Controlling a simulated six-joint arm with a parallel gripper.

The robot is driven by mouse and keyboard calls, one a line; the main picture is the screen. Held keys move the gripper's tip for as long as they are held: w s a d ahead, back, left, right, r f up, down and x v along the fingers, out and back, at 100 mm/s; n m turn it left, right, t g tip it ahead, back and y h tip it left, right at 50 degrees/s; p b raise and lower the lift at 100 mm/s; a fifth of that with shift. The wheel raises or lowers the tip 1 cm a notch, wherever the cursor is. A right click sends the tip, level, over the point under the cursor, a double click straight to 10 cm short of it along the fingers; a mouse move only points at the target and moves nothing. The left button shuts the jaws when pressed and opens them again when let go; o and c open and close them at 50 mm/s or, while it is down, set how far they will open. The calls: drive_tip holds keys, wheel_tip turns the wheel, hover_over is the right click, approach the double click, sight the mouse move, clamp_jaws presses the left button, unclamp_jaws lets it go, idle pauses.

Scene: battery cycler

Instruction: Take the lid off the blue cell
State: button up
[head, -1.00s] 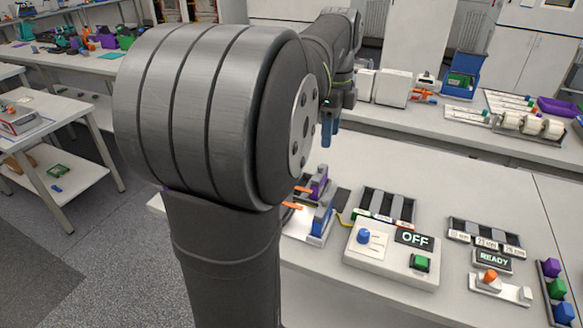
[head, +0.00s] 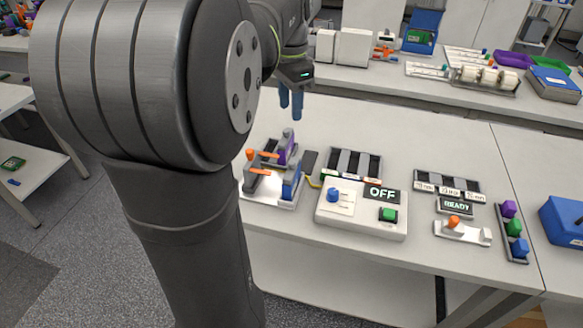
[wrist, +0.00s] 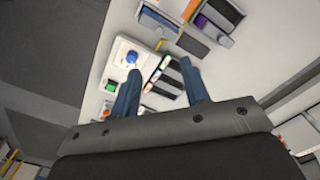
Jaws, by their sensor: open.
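The white cell fixture (head: 283,203) stands on the table just right of my arm in the head view. A blue part (head: 291,183), which looks like the blue cell, is at its front right, with a purple part (head: 287,148) behind it. Orange-tipped levers (head: 259,172) sit to their left. I cannot make out a separate lid on the blue part.
Right of the fixture is a white control box (head: 361,208) with a blue knob, a green button and an OFF display. A slotted rack (head: 354,165) stands behind it. Further right are a READY display (head: 456,206) and a tray of coloured blocks (head: 514,236).

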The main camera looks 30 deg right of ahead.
hover_over(292, 162)
wheel_tip(292, 162, down, 11)
drive_tip(key=shift+w+a+r, duration=0.1)
drive_tip(key=shift+w+a, duration=0.05)
drive_tip(key=shift+f, duration=2.75)
clamp_jaws()
